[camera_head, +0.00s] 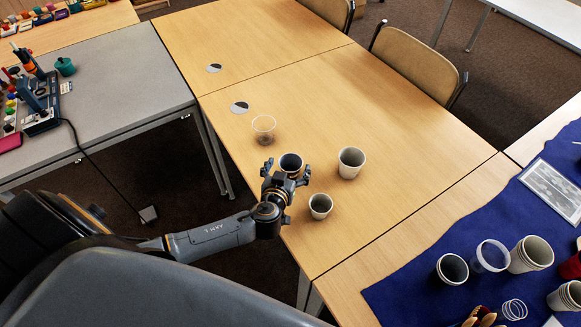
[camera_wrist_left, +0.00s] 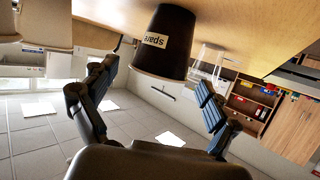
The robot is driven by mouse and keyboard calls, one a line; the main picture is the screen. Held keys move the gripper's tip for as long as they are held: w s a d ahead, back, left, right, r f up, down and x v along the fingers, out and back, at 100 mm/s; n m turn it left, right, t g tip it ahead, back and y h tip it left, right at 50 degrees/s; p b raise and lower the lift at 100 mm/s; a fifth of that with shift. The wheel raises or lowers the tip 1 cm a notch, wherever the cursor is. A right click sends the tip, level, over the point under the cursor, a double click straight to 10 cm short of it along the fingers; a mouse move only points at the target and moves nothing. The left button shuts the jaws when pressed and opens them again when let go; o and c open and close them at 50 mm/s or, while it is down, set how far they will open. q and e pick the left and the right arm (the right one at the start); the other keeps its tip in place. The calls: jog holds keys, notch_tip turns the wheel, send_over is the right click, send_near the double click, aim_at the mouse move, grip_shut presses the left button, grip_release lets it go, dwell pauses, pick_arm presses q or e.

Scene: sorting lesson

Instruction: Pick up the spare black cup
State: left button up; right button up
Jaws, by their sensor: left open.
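The black cup (camera_head: 291,161) stands upright on the wooden table near its left edge. In the left wrist view, which is upside down, the black cup (camera_wrist_left: 165,60) shows a white label reading "spare". My left gripper (camera_head: 285,181) is at the near side of the cup and covers its lower part in the head view. In the left wrist view the gripper (camera_wrist_left: 156,80) is open, with its fingers apart on either side of the cup. Whether a finger touches it, I cannot tell. My right gripper is not in view.
Near the black cup stand a larger white cup (camera_head: 351,163), a smaller white cup (camera_head: 320,206) and a clear cup (camera_head: 264,128). A blue cloth (camera_head: 405,295) at right holds several more cups. The far part of the table is mostly clear.

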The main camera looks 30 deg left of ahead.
aim_at(291, 157)
pick_arm(q)
jog(key=shift+x, duration=1.3)
jog(key=c, duration=0.8)
jog(key=shift+r, duration=0.1)
jog(key=shift+r, duration=0.2)
notch_tip(291, 157, up, 2)
jog(key=shift+d+r, duration=0.1)
jog(key=s+d+r, duration=0.2)
jog(key=s+r, duration=0.1)
jog(key=s, duration=0.1)
jog(key=s+d+r+b, duration=0.1)
jog(key=s+d+r, duration=0.1)
jog(key=s+r, duration=0.1)
jog(key=s+d+r+b, duration=0.1)
jog(key=s+d+r, duration=0.1)
jog(key=s+r, duration=0.2)
jog(key=shift+s+d+r, duration=0.1)
jog(key=shift+s+d, duration=0.1)
jog(key=shift+s, duration=0.55)
